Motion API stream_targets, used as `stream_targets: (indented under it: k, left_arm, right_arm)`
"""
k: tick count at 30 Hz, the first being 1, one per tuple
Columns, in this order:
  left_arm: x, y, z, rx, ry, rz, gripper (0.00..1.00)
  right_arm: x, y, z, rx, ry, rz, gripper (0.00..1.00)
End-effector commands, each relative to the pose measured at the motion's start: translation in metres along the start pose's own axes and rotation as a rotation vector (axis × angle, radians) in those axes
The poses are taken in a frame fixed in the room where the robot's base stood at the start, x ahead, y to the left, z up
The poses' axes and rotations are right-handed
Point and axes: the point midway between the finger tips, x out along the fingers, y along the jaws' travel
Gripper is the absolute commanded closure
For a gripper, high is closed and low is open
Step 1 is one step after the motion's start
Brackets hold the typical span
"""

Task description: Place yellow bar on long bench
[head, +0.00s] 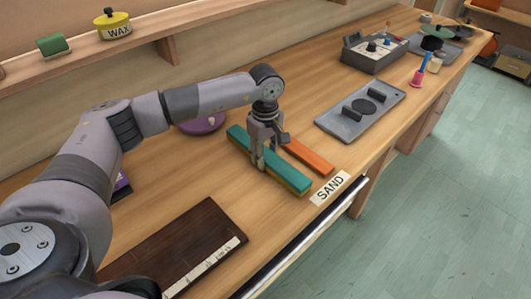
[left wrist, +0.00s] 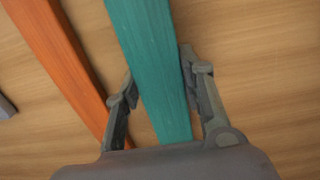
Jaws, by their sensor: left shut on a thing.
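A teal bar (head: 284,174) lies lengthwise on the wooden long bench (head: 205,165). A yellow strip (head: 304,190) shows along its lower edge at the near end, as of a yellow bar under it; the rest of that is hidden. My left gripper (head: 268,152) points down over the teal bar, one finger on each side, and is shut on it. In the left wrist view the teal bar (left wrist: 150,50) runs between the two fingers (left wrist: 160,82). I cannot tell whether the fingertips also reach the yellow part. My right gripper is not in view.
An orange bar (head: 308,156) lies close on the right. A "SAND" label (head: 330,188) is at the front edge. A grey tray (head: 360,108) and a grey box (head: 374,52) stand farther right. A dark board (head: 180,245) lies near left, a purple round thing (head: 203,123) behind.

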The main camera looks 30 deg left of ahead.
Motion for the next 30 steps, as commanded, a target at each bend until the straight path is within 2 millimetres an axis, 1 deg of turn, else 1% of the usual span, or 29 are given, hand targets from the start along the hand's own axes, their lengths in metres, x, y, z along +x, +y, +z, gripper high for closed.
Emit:
stream_targets:
  k: [1, 2, 10, 11, 19, 22, 23, 26, 30]
  left_arm:
    - [0.002, 0.0, 0.0, 0.0, 0.0, 0.001, 0.97]
    - [0.003, 0.0, 0.0, 0.0, 0.0, 0.0, 0.63]
    - [0.002, 0.0, 0.0, 0.0, 0.0, -0.001, 0.45]
    - [0.002, 0.0, 0.0, 0.0, 0.0, -0.001, 0.44]
    - [0.001, 0.0, 0.0, 0.0, 0.0, 0.0, 0.44]
    - [-0.003, 0.0, 0.0, 0.0, 0.0, 0.0, 0.44]
    - [-0.005, 0.001, 0.0, 0.0, 0.0, 0.002, 0.44]
    - [-0.019, 0.001, 0.0, 0.0, 0.0, 0.004, 0.44]
    - [-0.049, 0.001, 0.0, 0.002, 0.001, 0.006, 0.44]
  right_arm:
    - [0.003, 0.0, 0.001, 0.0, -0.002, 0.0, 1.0]
    - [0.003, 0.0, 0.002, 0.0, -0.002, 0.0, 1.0]
    - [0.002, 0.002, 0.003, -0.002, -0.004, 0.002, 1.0]
    - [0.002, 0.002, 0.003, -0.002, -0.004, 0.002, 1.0]
    - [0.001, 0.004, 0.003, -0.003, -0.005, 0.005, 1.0]
    - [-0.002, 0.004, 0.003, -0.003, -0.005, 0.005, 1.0]
    - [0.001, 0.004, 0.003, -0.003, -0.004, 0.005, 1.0]
    - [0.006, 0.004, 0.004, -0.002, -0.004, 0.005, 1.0]
    - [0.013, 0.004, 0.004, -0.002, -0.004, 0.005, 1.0]
